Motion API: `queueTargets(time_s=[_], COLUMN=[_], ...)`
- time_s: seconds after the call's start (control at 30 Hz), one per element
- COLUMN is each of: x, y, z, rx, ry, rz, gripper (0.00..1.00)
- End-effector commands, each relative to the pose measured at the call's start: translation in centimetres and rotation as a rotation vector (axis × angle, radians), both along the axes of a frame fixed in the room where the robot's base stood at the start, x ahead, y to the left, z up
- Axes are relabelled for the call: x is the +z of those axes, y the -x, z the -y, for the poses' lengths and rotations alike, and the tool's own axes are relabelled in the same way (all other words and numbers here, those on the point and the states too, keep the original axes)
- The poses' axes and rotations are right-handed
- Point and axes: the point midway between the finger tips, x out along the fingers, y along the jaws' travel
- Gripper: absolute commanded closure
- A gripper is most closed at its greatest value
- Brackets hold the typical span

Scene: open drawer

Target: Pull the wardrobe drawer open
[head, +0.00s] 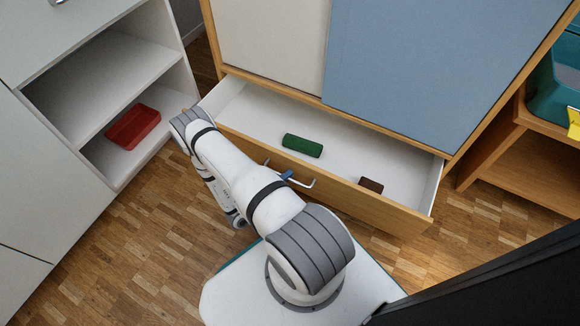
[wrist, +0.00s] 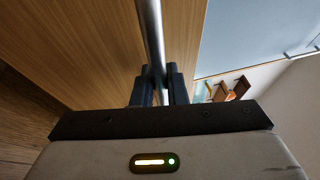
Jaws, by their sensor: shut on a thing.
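The wardrobe drawer (head: 385,213) stands well out from the wardrobe (head: 400,70), so its white inside shows. Its wooden front carries a metal bar handle (head: 306,184). In the wrist view the handle (wrist: 152,35) runs down between the two dark fingers of my gripper (wrist: 159,85), which is shut on it. The wooden drawer front (wrist: 85,45) fills the left of that view. In the head view my arm hides part of the drawer front and most of my gripper.
A green cylinder (head: 302,146) and a small brown block (head: 370,185) lie in the drawer. At left, a white open shelf unit (head: 105,55) holds a red tray (head: 133,127). A wooden shelf (head: 530,160) with a teal bin (head: 555,85) stands at right. Floor shows in front of the drawer.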

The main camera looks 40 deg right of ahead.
Motion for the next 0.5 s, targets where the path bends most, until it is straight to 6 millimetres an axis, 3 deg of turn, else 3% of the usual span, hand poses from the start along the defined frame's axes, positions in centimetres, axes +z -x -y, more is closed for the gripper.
queueTargets(time_s=[0.4,0.43,0.5], x=[-0.16,-0.16,-0.14], y=[0.12,0.12,0.14], z=[-0.65,-0.65,-0.64], rx=[-0.002,-0.002,-0.002], ry=[-0.003,-0.003,-0.003], rz=[0.001,0.001,0.001], gripper=[1.00,0.86,0.80])
